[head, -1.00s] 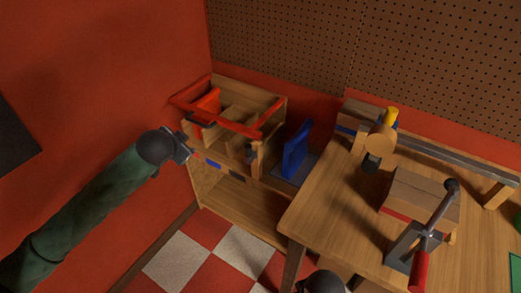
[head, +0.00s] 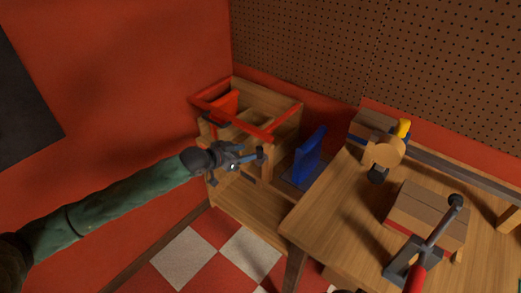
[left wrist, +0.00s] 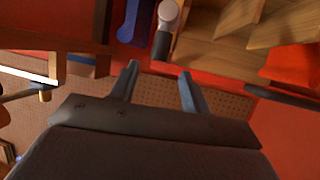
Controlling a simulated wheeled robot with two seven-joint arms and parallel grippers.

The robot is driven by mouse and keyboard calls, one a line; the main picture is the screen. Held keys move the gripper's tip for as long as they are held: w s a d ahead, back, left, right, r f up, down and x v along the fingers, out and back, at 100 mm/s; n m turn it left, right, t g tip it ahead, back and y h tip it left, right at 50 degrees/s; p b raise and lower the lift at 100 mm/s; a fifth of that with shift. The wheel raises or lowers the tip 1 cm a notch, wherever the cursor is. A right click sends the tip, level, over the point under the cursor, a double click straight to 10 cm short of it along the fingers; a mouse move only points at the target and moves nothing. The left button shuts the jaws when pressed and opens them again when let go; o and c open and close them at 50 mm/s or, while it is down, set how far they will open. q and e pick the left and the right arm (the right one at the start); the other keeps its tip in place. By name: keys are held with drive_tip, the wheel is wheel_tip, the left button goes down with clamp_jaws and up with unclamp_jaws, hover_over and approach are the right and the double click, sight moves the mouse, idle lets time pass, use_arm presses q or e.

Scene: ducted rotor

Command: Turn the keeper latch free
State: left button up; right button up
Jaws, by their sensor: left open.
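A small dark-handled part with a pale round end, which looks like the keeper latch (head: 261,155), is at the front right corner of the wooden box with red bars (head: 235,122). In the left wrist view the latch (left wrist: 163,42) hangs from its pale end near the top, just beyond the fingertips. My left gripper (head: 248,161) is in front of the box, close to the latch; whether it touches is unclear in the head view. In the left wrist view its two fingers (left wrist: 158,84) are spread with nothing between them. My right gripper is out of view.
A blue upright part (head: 307,158) stands on a grey base right of the box. Open checkered floor (head: 200,255) lies below.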

sight(257, 149)
use_arm(q)
drive_tip(key=p+x, duration=0.1)
drive_tip(key=x, duration=0.5)
drive_tip(key=shift+w+d, duration=0.1)
drive_tip(key=shift+d, duration=0.05)
drive_tip(key=shift+w+d+f, duration=0.25)
drive_tip(key=shift+w+d, duration=0.05)
drive_tip(key=shift+d, duration=0.05)
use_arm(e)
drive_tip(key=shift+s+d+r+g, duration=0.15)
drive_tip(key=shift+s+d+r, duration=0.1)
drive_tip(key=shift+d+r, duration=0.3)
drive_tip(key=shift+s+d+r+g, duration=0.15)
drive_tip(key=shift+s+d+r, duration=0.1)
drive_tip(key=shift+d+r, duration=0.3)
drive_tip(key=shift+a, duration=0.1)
use_arm(q)
clamp_jaws()
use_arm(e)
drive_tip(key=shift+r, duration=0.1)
